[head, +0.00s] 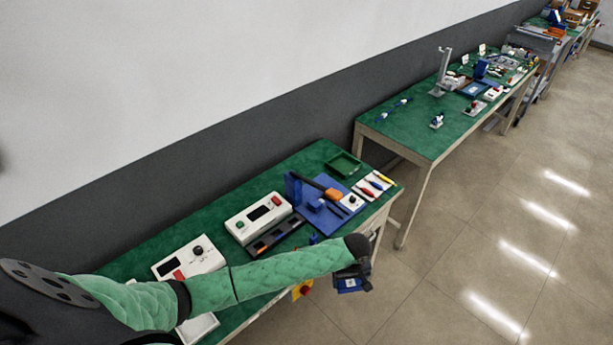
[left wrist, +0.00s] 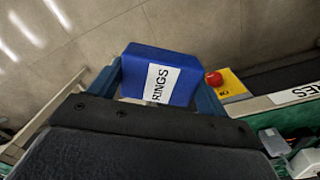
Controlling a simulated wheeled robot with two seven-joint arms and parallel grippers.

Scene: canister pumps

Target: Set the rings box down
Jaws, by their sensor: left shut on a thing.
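The rings box is a small blue box with a white label reading RINGS (left wrist: 183,82). My left gripper (left wrist: 160,84) is shut on it, one finger on each side, in the left wrist view. In the head view the blue box (head: 348,285) shows just below my left gripper (head: 352,276), out past the front edge of the near table, with floor behind it. My left arm in its green sleeve reaches across the table's front part and hides some of it. My right gripper is not in view.
The near green table (head: 140,262) holds white instrument boxes (head: 258,217), a blue fixture (head: 325,210), a green tray (head: 343,164) and a white tray of tools (head: 373,186). A yellow box with a red button (head: 302,290) is at its front edge. A second table (head: 410,130) stands beyond.

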